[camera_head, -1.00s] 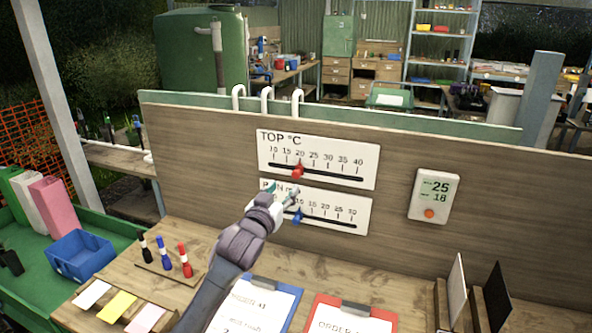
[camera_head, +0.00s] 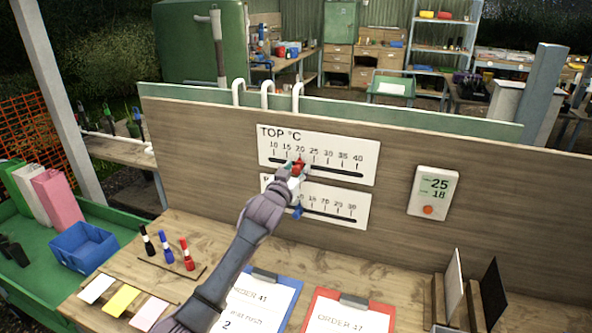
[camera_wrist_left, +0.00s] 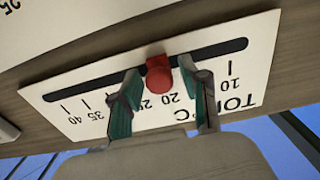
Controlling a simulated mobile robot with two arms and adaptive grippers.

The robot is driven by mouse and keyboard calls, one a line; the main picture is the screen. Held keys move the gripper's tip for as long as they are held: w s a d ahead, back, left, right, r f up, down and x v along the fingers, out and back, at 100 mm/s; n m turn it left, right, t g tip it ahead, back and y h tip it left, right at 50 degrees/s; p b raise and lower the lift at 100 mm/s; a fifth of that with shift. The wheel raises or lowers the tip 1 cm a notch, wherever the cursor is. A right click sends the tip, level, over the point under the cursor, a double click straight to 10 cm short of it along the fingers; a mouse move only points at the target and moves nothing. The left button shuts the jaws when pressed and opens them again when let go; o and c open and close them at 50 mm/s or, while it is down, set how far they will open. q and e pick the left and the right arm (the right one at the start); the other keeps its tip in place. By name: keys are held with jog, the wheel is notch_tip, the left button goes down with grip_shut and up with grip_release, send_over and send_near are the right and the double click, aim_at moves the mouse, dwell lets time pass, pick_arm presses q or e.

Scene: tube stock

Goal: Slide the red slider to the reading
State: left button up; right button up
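The red slider (camera_head: 299,166) sits in the slot of the white "TOP °C" scale (camera_head: 349,176), at about the 20 mark. My left gripper (camera_head: 297,174) is at the slider from below. In the left wrist view, the red slider (camera_wrist_left: 158,76) stands between the two fingertips (camera_wrist_left: 160,72), which are spread on either side of it with small gaps. The white display (camera_head: 433,193) on the right of the board shows 25 above 18; its small labels are too small to read. My right gripper is out of view.
A second scale (camera_head: 358,217) with a blue slider (camera_head: 298,212) is just below, partly hidden by my left arm. Upright panels (camera_head: 497,292) stand at the right.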

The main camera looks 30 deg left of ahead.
aim_at(314, 166)
pick_arm(q)
jog(key=c, duration=0.5)
grip_shut()
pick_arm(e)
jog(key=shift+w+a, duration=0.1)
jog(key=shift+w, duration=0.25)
pick_arm(q)
jog(key=d, duration=0.3)
jog(key=shift+w+d+f, duration=0.1)
jog(key=shift+w+d, duration=0.1)
jog(key=shift+w, duration=0.15)
jog(key=shift+w+d, duration=0.15)
jog(key=shift+d, duration=0.2)
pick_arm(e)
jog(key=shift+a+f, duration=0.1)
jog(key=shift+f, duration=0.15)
